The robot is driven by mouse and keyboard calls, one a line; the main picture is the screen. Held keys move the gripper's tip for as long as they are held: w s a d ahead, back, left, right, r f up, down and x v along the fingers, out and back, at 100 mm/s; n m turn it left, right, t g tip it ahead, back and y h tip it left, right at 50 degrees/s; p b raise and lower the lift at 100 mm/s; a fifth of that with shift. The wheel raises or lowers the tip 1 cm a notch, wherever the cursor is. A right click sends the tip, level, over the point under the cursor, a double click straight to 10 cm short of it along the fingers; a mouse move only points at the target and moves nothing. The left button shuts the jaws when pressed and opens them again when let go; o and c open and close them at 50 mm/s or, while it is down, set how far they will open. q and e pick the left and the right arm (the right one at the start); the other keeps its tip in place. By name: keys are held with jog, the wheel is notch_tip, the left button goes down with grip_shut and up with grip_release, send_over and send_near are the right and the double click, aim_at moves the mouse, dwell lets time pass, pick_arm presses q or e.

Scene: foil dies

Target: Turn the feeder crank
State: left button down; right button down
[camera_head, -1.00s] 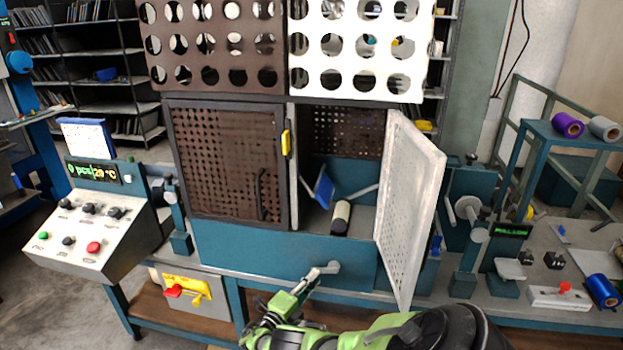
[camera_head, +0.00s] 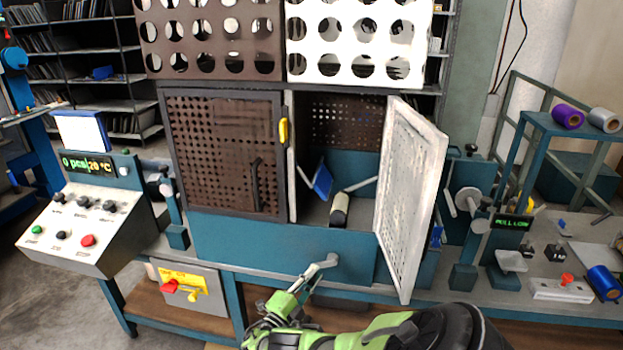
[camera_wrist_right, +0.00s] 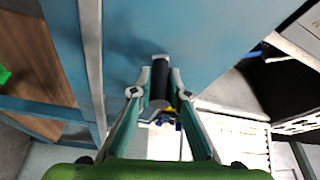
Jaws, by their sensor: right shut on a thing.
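The feeder crank (camera_head: 318,268) is a grey metal arm on the blue front panel of the machine, below the two doors. It slants down and left from its hub. My right gripper (camera_head: 298,289) comes in from below and is at the crank's free end. In the right wrist view, the two fingers of my right gripper (camera_wrist_right: 160,92) are closed on both sides of the black crank handle (camera_wrist_right: 159,76), close to the blue panel. The fingers hide part of the handle in the head view. My left gripper is not in view.
The perforated right door (camera_head: 408,195) stands open toward me, right of the crank. The brown left door (camera_head: 222,155) is shut. A control panel (camera_head: 72,232) stands at the left. A blue roll (camera_head: 603,283) and a red-knobbed box (camera_head: 562,290) lie on the right bench.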

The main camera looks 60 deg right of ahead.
jog(key=shift+s+d, duration=0.15)
dwell(0.3)
jog(key=c, duration=1.9)
grip_release()
